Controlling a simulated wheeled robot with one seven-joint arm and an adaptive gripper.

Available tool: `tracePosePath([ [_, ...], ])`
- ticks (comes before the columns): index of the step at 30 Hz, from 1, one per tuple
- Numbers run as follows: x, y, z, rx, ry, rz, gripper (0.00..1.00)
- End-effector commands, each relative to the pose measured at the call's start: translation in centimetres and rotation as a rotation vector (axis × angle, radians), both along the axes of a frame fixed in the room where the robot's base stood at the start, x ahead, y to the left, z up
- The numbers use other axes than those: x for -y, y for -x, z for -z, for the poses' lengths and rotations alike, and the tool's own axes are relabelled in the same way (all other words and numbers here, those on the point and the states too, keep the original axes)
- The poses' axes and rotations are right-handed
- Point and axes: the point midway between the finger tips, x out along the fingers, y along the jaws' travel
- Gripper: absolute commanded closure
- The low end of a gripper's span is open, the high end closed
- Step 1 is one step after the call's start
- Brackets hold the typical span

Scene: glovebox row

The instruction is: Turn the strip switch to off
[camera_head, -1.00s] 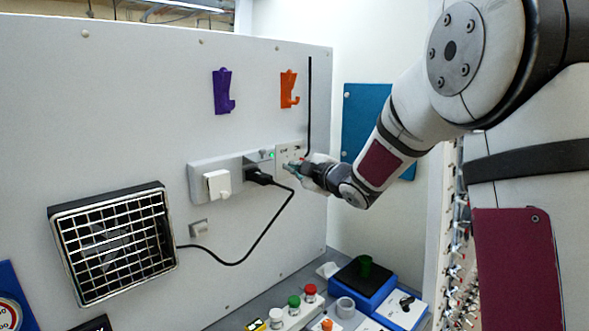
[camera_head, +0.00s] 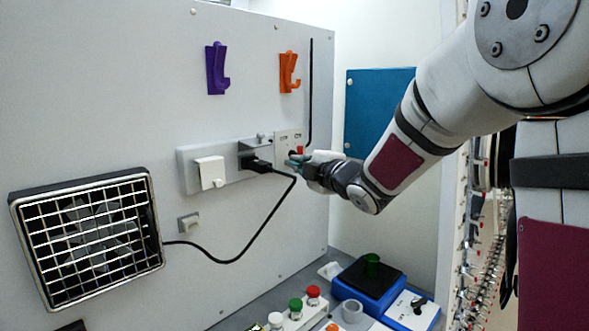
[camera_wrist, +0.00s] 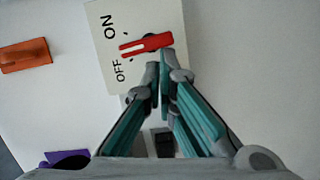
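The strip switch (camera_wrist: 146,44) has a red lever on a pale plate (camera_wrist: 164,15) marked ON and OFF. In the wrist view the lever lies slightly aslant, its left end between the two words. In the head view a bit of red shows at the plate (camera_head: 289,136), at the right end of the power strip (camera_head: 230,172). My gripper (camera_wrist: 160,78) has its fingertips together with nothing seen between them. They are right beside the lever; I cannot tell if they touch it. In the head view my gripper (camera_head: 292,161) is at the plate's lower edge. The strip's small lamp (camera_head: 261,136) looks unlit.
A black plug (camera_head: 256,164) with a cord sits in the strip, close left of my gripper; the cord runs to the caged fan (camera_head: 88,230). A purple hook (camera_head: 216,68) and an orange hook (camera_head: 288,72) hang above. A bench with buttons (camera_head: 296,305) lies below.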

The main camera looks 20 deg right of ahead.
Motion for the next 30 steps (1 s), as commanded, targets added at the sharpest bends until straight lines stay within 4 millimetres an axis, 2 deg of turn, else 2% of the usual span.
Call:
tracePosePath([
  [30,0.19,0.34,0.37,0.019,0.031,-0.001,1.00],
])
